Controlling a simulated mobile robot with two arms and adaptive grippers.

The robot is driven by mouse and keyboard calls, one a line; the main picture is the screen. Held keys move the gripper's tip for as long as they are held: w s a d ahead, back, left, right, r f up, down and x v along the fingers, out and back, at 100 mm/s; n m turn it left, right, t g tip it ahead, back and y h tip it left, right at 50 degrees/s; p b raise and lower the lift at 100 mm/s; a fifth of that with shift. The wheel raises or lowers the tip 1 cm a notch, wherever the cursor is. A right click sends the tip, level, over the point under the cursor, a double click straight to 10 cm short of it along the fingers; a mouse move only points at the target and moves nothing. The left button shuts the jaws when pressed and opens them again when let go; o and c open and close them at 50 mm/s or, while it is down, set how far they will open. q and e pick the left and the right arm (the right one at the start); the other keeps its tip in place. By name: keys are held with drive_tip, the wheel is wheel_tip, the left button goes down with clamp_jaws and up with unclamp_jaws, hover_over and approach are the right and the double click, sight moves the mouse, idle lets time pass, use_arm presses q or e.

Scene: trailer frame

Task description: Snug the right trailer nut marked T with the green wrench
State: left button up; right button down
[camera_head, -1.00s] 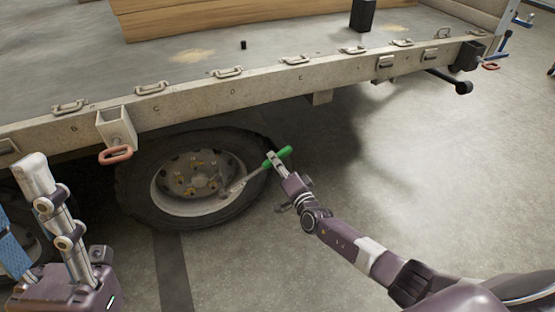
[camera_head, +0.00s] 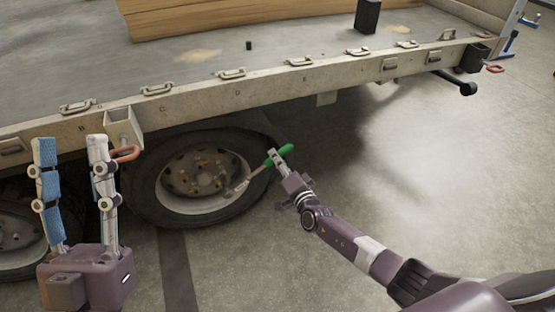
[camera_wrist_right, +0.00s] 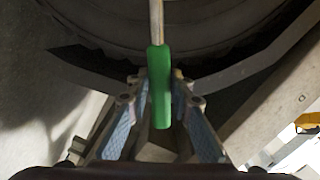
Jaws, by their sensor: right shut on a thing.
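The green wrench (camera_head: 279,154) is held by its handle in my right gripper (camera_head: 279,158). Its shaft reaches left across the tire to the lower right of the wheel hub. In the right wrist view the green handle (camera_wrist_right: 160,100) lies between the two blue-padded fingers of my right gripper (camera_wrist_right: 158,88). The right trailer wheel (camera_head: 197,178) has several nuts on its hub. The T mark is too small to make out, and I cannot tell whether the wrench head is on a nut. My left gripper (camera_head: 70,150) is open and empty, upright at the lower left.
The trailer bed's side rail (camera_head: 270,88) with metal latches runs above the wheels. A bracket with a red loop (camera_head: 125,153) hangs from it, close behind my left gripper. Another wheel (camera_head: 18,240) is at the left. The concrete floor to the right is clear.

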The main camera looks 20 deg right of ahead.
idle(0.3)
use_arm(q)
drive_tip(key=w+f+g+y+p, duration=0.1)
drive_tip(key=w+f+g+p, duration=0.1)
drive_tip(key=w+f+g, duration=0.2)
drive_tip(key=shift+w+d+f+g+y, duration=0.4)
drive_tip(key=shift+w+f, duration=0.65)
drive_tip(key=shift+f, duration=0.5)
use_arm(e)
drive_tip(key=shift+s+r, duration=0.3)
drive_tip(key=shift+r, duration=0.05)
idle(0.4)
use_arm(q)
drive_tip(key=shift+s, duration=0.1)
drive_tip(key=s+r+t+h+b, duration=0.1)
drive_tip(key=s+r+t, duration=0.2)
drive_tip(key=s+r, duration=0.1)
drive_tip(key=shift+a+r+t, duration=0.2)
drive_tip(key=shift+r+t, duration=0.1)
drive_tip(key=shift+r, duration=0.6)
use_arm(e)
drive_tip(key=shift+s+d+f, duration=0.2)
drive_tip(key=shift+s, duration=0.1)
idle(0.5)
